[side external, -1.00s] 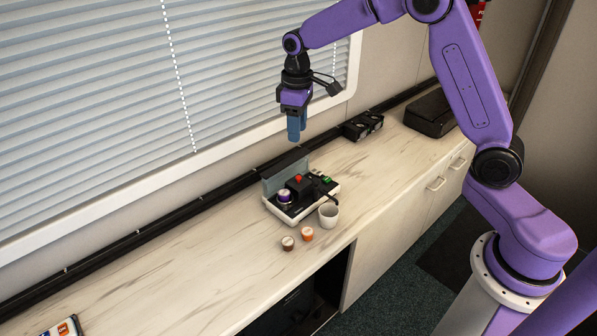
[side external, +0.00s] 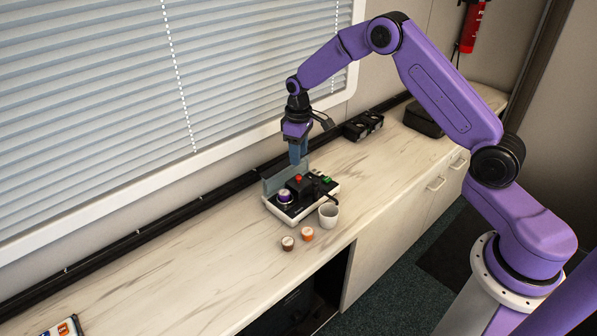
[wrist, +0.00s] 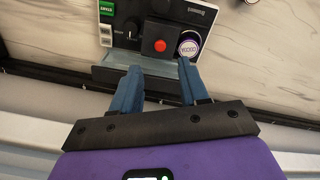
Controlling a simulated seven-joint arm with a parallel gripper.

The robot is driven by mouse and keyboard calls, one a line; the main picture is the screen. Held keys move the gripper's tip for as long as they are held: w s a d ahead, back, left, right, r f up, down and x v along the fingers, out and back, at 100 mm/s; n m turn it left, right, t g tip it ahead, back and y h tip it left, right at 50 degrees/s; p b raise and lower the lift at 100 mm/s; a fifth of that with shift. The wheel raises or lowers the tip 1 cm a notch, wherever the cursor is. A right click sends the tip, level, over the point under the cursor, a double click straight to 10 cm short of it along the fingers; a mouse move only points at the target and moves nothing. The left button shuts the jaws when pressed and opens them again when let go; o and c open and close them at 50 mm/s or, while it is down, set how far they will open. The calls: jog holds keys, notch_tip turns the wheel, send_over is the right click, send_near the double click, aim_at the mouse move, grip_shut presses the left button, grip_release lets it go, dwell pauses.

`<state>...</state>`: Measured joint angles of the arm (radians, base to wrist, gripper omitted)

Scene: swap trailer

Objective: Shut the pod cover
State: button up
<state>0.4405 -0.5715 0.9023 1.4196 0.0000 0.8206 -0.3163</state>
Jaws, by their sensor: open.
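The coffee machine (side external: 302,196) sits on the counter with a white base, a black body and a red button (side external: 298,178). Its grey cover (side external: 275,183) stands raised along the back edge; in the wrist view the cover (wrist: 110,77) is a grey strip. A purple-topped pod (side external: 284,196) sits in the front left of the machine, and it shows in the wrist view (wrist: 189,47). My gripper (side external: 298,160) points down just above and behind the machine, close to the cover. In the wrist view my gripper (wrist: 155,75) has its blue fingers apart with nothing between them. Contact with the cover cannot be told.
A black rack (side external: 362,126) and a black case (side external: 424,119) stand farther right. The window blinds are close behind.

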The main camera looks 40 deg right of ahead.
aim_at(298, 176)
notch_tip(298, 176, down, 8)
jog(key=shift+r, duration=0.25)
grip_shut()
